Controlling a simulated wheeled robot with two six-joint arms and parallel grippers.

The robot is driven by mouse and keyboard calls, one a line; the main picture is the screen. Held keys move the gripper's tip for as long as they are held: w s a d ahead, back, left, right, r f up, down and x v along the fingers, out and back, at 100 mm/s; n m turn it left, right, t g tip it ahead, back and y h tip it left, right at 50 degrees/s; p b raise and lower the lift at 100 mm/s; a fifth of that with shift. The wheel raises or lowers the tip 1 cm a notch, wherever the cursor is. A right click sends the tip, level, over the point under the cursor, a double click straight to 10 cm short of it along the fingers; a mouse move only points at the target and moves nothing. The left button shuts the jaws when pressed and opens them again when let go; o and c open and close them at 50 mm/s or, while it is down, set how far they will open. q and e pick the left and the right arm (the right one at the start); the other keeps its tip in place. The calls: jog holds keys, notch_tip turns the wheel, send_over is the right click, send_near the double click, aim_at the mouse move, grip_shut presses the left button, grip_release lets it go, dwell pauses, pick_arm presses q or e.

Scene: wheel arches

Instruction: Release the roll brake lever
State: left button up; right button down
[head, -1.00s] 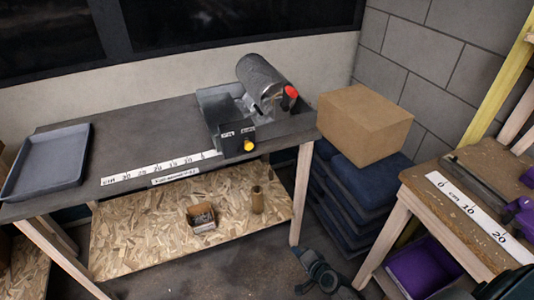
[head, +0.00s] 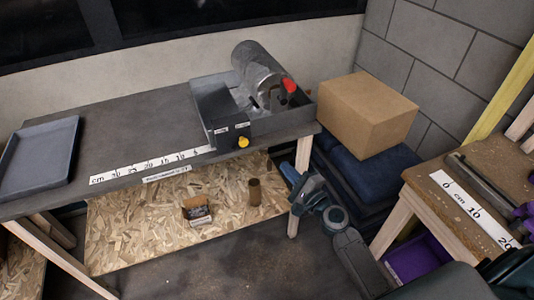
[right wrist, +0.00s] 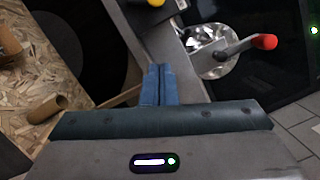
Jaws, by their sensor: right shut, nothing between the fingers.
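The roll brake lever with its red knob (head: 289,85) stands at the right end of the grey roll (head: 257,64), which sits in a grey tray-like holder on the dark table. In the right wrist view the red knob (right wrist: 265,41) tops a metal arm running to a shiny round hub (right wrist: 208,50). My right gripper (head: 288,168) is shut and empty, low beside the table's front right corner, apart from the lever. Its blue fingers (right wrist: 157,72) show together in the right wrist view, left of and below the lever. My left gripper is not in view.
A dark box with a yellow knob (head: 243,142) stands at the holder's front. A cardboard box (head: 365,112) rests on folded blue cloths right of the table. A grey tray (head: 38,160) lies at the left. A wooden bench (head: 440,215) stands at the right.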

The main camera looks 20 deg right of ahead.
jog(key=w+a+r+p, duration=0.2)
jog(key=w+a+p, duration=0.3)
jog(key=w, duration=0.4)
jog(key=shift+a+r, duration=0.25)
jog(key=shift+a, duration=0.4)
jog(key=shift+w, duration=0.15)
